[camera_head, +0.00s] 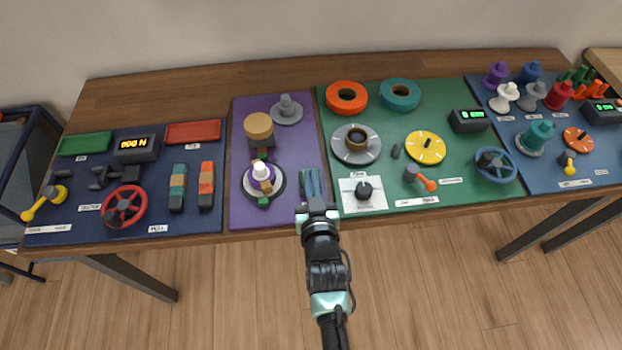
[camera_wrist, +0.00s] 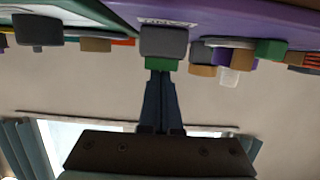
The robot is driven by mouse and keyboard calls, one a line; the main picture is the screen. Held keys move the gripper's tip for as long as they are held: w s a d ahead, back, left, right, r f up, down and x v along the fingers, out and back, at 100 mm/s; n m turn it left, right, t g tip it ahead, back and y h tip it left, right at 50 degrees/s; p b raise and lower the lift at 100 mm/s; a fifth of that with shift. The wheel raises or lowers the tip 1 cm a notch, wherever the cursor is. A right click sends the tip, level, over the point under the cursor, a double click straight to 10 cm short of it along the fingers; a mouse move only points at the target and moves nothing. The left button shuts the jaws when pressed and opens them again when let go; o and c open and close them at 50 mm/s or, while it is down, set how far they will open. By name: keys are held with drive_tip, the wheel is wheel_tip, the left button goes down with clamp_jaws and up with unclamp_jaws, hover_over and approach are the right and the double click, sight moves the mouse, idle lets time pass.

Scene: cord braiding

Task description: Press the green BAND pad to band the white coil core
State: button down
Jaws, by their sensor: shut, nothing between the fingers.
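My gripper (camera_head: 310,175) is shut and empty over the right front part of the purple mat (camera_head: 235,208). In the wrist view its closed fingertips (camera_wrist: 160,76) line up with a green pad (camera_wrist: 161,64) on a grey housing (camera_wrist: 163,42); whether they touch it I cannot tell. A label, seemingly BAND, lies beside the housing. In the head view the fingers hide the pad. The white coil core (camera_head: 261,169), with a purple part, stands upright on a dark round base left of my gripper. Green and orange blocks sit around it.
A tan-topped post (camera_head: 258,127) and a grey spool (camera_head: 287,109) stand behind on the purple mat. A white plate with a black knob (camera_head: 364,190) is close to my gripper's right. The navy panel (camera_head: 100,232) lies left, with a red wheel (camera_head: 124,207).

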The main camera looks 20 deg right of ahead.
drive_tip(key=shift+s+f, duration=0.15)
drive_tip(key=shift+f, duration=0.4)
drive_tip(key=shift+r, duration=0.15)
drive_tip(key=r+p, duration=0.1)
drive_tip(key=r, duration=0.1)
drive_tip(key=r+p, duration=0.1)
drive_tip(key=p, duration=0.1)
drive_tip(key=shift+w+r, duration=0.2)
drive_tip(key=shift+r, duration=0.2)
drive_tip(key=shift+s+r+p, duration=0.45)
drive_tip(key=shift+s+r, duration=0.05)
drive_tip(key=shift+s, duration=0.1)
drive_tip(key=v, duration=0.9)
drive_tip(key=shift+w+a, duration=0.1)
